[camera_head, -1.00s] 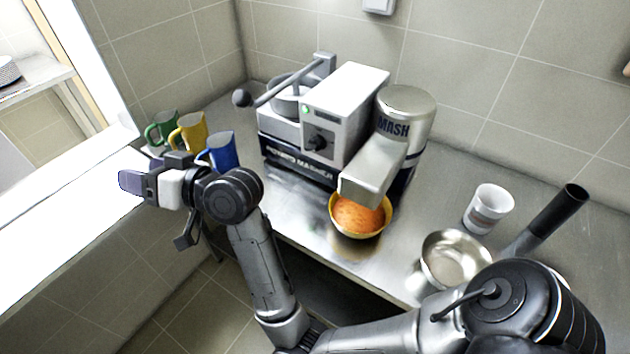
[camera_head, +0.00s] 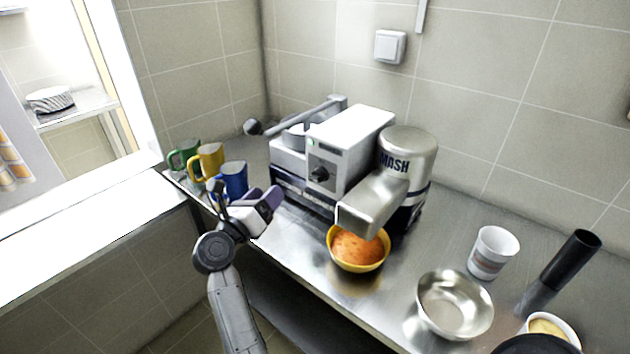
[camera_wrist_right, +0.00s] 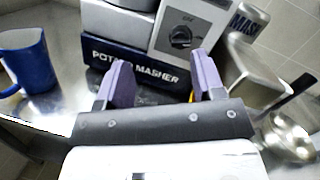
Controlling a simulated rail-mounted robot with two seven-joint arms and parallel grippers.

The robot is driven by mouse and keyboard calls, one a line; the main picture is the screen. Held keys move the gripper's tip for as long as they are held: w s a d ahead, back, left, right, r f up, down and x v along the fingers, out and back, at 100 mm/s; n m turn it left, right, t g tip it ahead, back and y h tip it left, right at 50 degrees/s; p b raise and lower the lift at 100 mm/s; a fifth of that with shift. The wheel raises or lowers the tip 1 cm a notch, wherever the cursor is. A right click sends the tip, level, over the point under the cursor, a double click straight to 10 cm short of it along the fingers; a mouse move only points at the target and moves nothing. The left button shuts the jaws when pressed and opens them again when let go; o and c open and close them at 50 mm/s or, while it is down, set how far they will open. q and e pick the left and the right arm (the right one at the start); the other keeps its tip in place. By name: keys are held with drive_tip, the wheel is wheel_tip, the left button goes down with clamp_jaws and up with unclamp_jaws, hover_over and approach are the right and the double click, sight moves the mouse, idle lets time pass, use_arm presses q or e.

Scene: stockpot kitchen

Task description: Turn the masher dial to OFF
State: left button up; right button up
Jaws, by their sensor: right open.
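The potato masher (camera_head: 365,150) stands on the steel counter, with a silver MASH cylinder and spout at its right. My right gripper (camera_head: 266,206) is open and empty, in front of and left of the machine, apart from the dial. In the wrist view its purple fingers (camera_wrist_right: 163,72) frame the POTATO MASHER lettering, below the dial. My left gripper is not in view.
Green (camera_head: 184,154), yellow (camera_head: 208,162) and blue (camera_head: 234,179) mugs stand left of the machine, near my gripper. A yellow bowl (camera_head: 345,265) of orange food sits under the spout. A metal bowl (camera_head: 455,305) and white cup (camera_head: 494,252) are at the right.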

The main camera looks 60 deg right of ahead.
sight(312, 180)
drive_tip(key=s+d+m+g+p, duration=0.1)
drive_tip(key=d, duration=0.3)
drive_tip(key=s+d+f+m+g+y+p, duration=0.1)
drive_tip(key=s+d, duration=0.1)
drive_tip(key=d, duration=0.2)
drive_tip(key=s+d+f+m+g+p, duration=0.1)
drive_tip(key=d, duration=0.3)
drive_tip(key=shift+s+m+y, duration=0.25)
drive_tip(key=shift+m+y, duration=0.05)
drive_tip(key=shift+s+d, duration=0.15)
drive_tip(key=shift+d, duration=0.7)
drive_tip(key=c, duration=0.9)
drive_tip(key=shift+o, duration=0.2)
